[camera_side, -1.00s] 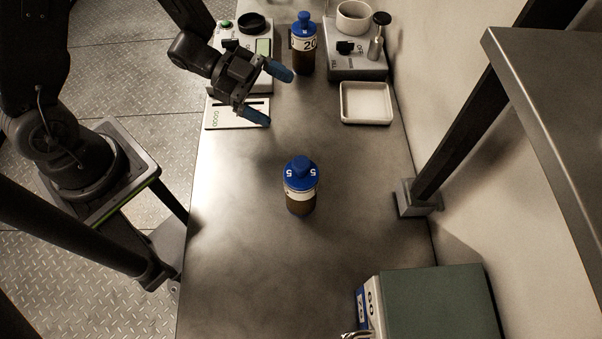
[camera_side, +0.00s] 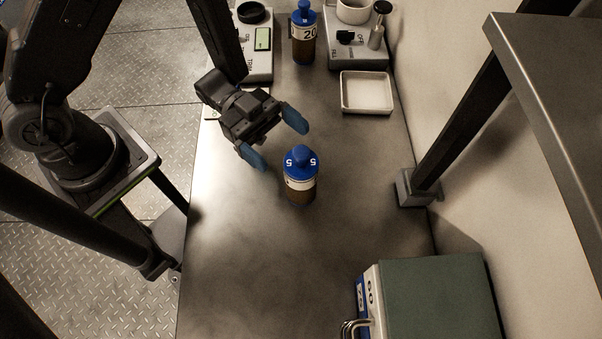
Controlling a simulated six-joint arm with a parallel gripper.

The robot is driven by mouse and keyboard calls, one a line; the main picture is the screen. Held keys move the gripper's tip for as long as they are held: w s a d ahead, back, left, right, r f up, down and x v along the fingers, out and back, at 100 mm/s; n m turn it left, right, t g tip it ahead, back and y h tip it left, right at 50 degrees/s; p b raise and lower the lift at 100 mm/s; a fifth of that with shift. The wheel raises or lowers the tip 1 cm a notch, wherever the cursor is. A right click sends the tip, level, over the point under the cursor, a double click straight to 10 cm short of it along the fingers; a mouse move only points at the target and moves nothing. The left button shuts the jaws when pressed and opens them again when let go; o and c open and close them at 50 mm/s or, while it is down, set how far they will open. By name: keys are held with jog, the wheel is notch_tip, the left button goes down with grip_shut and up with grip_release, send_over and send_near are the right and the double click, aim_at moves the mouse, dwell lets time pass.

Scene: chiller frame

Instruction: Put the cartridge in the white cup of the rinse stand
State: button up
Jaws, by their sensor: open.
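A similar one marked 20 (camera_side: 304,48) stands upright at the back. The white cup (camera_side: 354,12) sits at the back of a grey stand (camera_side: 348,59), apparently the rinse stand, and is cut by the top edge of the picture. My gripper (camera_side: 281,147) is open and empty, with its blue fingers spread just behind and left of the cartridge marked 5. I cannot tell whether a finger touches it.
A grey unit with a black ring and display (camera_side: 262,38) stands at the back left. A shallow white tray (camera_side: 367,111) lies before the rinse stand. A dark post (camera_side: 470,115) and green-topped box (camera_side: 435,300) bound the right. The bench's front middle is clear.

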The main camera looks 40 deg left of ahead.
aim_at(301, 157)
jog(key=d, duration=0.5)
jog(key=shift+d+r, duration=0.15)
jog(key=shift+r, duration=0.1)
jog(key=c, duration=1.3)
jog(key=shift+c, duration=0.7)
jog(key=shift+r, duration=0.15)
